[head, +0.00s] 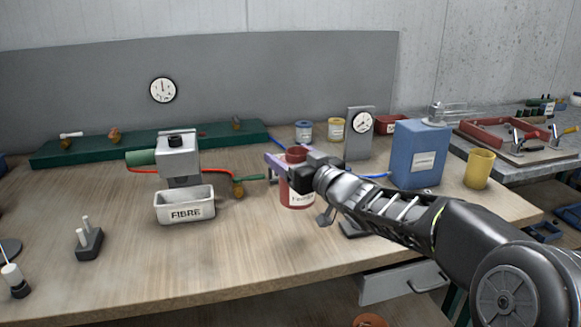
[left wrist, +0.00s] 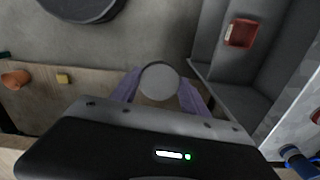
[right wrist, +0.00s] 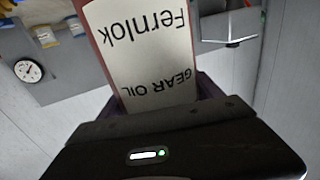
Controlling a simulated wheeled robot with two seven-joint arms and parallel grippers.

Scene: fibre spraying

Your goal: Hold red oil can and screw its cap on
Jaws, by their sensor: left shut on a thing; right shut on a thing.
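The red oil can (head: 298,188) stands upright over the middle of the bench in the head view. My right gripper (head: 292,166) is shut on it near its upper part, and the gripper body hides some of its right side. I cannot tell whether the can touches the bench. The right wrist view shows its label (right wrist: 145,45), "Fernlok GEAR OIL", upside down between the purple fingers. My left gripper (left wrist: 158,95) is out of the head view. In the left wrist view its purple fingers are shut on a grey round piece (left wrist: 160,80), which looks like the cap.
A white FIBRE box (head: 185,207) under a grey device (head: 179,155) stands left of the can. A blue container (head: 418,155) and a yellow cup (head: 479,169) stand to the right. A drawer (head: 403,284) is open below the bench front. The front middle of the bench is clear.

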